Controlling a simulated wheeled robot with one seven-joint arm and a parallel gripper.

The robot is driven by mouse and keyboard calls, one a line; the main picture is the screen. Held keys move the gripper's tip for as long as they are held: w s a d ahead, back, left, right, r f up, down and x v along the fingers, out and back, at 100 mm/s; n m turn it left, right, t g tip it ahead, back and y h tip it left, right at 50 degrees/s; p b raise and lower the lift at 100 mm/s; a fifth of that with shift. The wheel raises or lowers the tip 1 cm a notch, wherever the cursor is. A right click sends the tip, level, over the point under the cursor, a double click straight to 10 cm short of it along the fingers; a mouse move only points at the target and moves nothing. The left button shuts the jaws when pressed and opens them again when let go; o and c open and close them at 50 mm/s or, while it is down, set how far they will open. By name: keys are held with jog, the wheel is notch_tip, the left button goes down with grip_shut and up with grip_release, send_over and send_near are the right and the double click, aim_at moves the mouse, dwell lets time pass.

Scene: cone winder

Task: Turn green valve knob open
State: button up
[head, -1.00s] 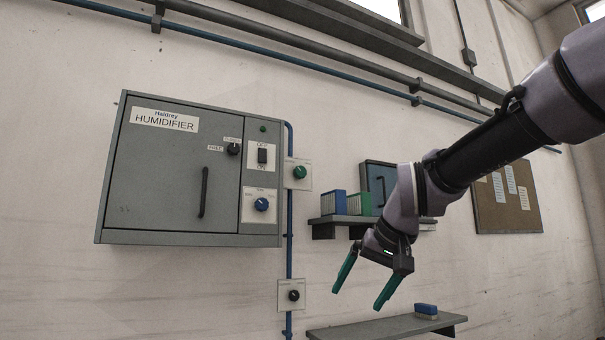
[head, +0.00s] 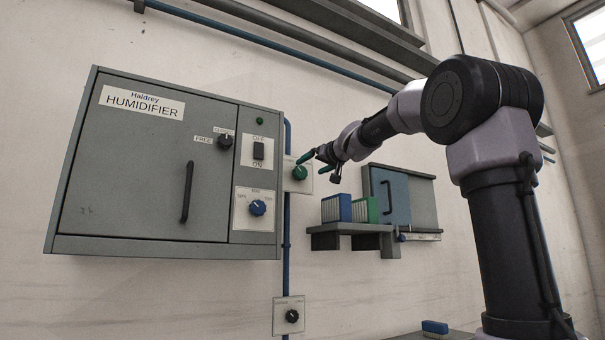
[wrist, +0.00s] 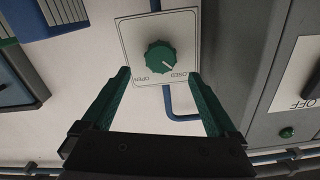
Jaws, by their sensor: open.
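The green valve knob (head: 299,173) sits on a white plate (head: 293,187) on the wall, right of the humidifier cabinet. In the wrist view the knob (wrist: 160,58) is seen face-on and upside down, with "OPEN" and "CLOSED" labels on its plate. Its white pointer mark points to the lower right of that picture, toward the "CLOSED" label. My gripper (head: 320,167) is open and empty close to the knob. In the wrist view the green fingers (wrist: 158,74) spread to either side of the knob, apart from it.
A blue pipe (head: 287,240) runs down behind the valve plate to a black knob (head: 292,316). A shelf (head: 350,228) with blue and green boxes is below right.

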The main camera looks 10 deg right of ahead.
aim_at(302, 171)
jog(key=x, duration=0.7)
jog(key=c, duration=1.4)
